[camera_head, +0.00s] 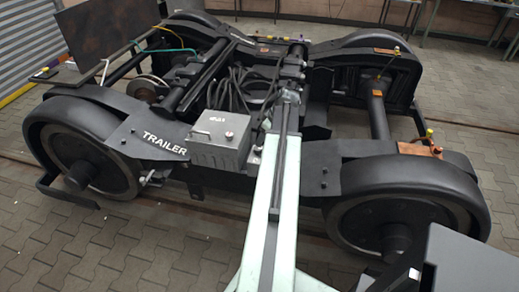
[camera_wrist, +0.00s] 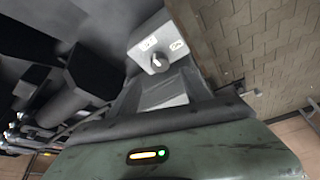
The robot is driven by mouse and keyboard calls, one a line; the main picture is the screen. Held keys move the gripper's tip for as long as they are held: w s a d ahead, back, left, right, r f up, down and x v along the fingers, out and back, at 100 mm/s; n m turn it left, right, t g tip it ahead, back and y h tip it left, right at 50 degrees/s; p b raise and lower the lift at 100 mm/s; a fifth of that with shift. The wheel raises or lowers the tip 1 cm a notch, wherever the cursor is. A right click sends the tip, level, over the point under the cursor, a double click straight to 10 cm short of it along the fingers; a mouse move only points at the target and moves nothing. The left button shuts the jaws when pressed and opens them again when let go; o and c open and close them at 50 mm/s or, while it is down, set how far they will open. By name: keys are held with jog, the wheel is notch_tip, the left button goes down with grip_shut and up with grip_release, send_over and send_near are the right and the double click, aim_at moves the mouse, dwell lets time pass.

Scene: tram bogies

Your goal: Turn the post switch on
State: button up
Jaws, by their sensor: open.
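In the wrist view a small light grey switch box (camera_wrist: 160,45) shows near the top centre. It has a dark round knob (camera_wrist: 156,61) with a pale mark and a small white label on each side. The label words are too small to read surely, and I cannot tell which setting the knob is at. My gripper (camera_head: 289,97) is at the far end of the pale green arm in the head view, over the middle of the bogie. It is open and no object shows held in it. The box lies ahead of it, apart from its housing.
Cables (camera_head: 235,85) lie behind that box. Wheels (camera_head: 395,225) stand at the near corners. Paved floor (camera_head: 110,250) is free at the front left.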

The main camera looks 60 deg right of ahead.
aim_at(258, 151)
jog(key=b+x, duration=0.7)
jog(key=x, duration=0.1)
jog(key=shift+r, duration=0.15)
grip_shut()
